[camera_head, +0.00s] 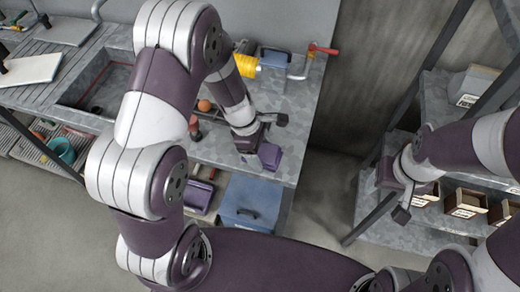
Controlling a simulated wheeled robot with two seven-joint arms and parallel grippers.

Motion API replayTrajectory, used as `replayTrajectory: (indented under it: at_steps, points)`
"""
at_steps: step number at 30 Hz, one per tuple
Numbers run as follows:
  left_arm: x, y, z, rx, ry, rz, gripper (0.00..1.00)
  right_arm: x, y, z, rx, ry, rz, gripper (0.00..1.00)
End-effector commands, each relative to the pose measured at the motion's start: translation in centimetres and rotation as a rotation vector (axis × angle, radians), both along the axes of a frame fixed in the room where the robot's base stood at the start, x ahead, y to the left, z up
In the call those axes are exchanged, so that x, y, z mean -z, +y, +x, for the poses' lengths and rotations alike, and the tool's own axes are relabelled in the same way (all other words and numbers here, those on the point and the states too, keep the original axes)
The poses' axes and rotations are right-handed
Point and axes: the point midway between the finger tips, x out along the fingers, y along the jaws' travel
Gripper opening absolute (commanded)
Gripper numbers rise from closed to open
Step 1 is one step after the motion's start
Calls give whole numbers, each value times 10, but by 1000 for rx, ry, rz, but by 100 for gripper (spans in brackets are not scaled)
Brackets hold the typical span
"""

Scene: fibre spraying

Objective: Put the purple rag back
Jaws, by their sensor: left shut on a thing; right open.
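My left gripper (264,140) is over the right part of the grey counter, shut on a small dark purple piece that looks like the purple rag (269,157). The piece hangs at the fingers, near the counter's front edge. I cannot tell whether it touches the counter. My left arm hides part of the counter behind it. My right gripper (395,193) is open and empty, in front of the metal shelf at the right.
The counter (300,100) holds a sink (92,88), a yellow roll (247,66), a blue box (275,57) and a red-handled tool (322,49). Below its front edge are a blue box (250,203) and a purple bin (199,196). The shelf (440,108) holds small boxes (466,203).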

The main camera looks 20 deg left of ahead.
Motion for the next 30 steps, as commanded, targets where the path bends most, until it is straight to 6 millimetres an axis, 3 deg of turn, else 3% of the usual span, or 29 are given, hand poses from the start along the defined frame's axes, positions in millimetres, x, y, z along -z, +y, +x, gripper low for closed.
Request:
replayTrajectory:
  at_steps: [8, 9, 11, 12, 22, 30]
  points:
    - [3, 0, 0, 0, 0, 0, 48, 3, 0, 0, 0, 0, 0, 64]
    - [3, 0, 0, -1, 0, 0, 75, 3, 0, 0, 0, 0, 0, 64]
    - [2, 0, 0, -1, 0, 0, 95, 2, 0, 0, 0, 0, 0, 64]
    - [2, 0, 0, -1, 0, 0, 97, 2, 0, 0, 0, 0, 0, 64]
    - [-7, 1, 1, -2, -2, 0, 97, -3, 0, 0, 0, 0, 0, 64]
    - [-72, 21, 2, -2, -7, 0, 97, -14, 0, 0, 0, 0, 0, 64]
